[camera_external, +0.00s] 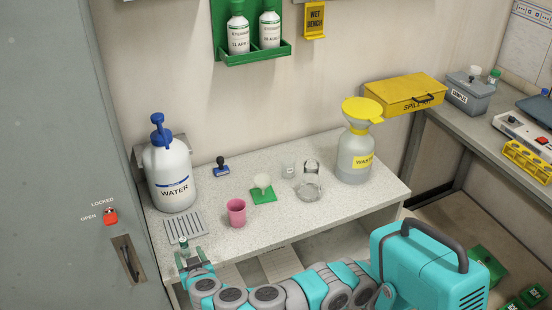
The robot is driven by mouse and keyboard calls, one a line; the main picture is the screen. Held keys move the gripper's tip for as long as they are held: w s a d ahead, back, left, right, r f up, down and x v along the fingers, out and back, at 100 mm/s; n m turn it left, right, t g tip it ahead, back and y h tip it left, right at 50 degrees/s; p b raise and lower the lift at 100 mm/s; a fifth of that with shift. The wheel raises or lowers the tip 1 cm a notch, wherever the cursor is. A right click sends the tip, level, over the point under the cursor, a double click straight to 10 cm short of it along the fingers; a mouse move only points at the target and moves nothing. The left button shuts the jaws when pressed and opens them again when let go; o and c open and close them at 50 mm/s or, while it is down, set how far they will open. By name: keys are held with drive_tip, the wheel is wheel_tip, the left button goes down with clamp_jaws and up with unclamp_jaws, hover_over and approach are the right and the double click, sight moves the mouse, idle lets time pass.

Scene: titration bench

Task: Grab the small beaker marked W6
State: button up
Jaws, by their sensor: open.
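A small clear beaker (289,168) stands upright toward the back middle of the speckled bench top (335,217). It may be the W6 beaker, but no marking is legible on it at this size. A clear glass vessel (309,188) stands just to its right. My gripper (190,257) is open at the bench's front left edge, far to the left and front of the small beaker. A small item with a green top (183,242) shows by the fingertips; I cannot tell whether it touches them.
A pink cup (236,212) and a white funnel (262,182) on a green mat (263,196) stand between my gripper and the beaker. A water jug (170,175), a drain grate (186,226) and a stamp (221,168) are at left. A yellow-topped waste container (354,155) stands right.

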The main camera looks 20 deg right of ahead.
idle(0.4)
drive_tip(key=o, duration=0.6)
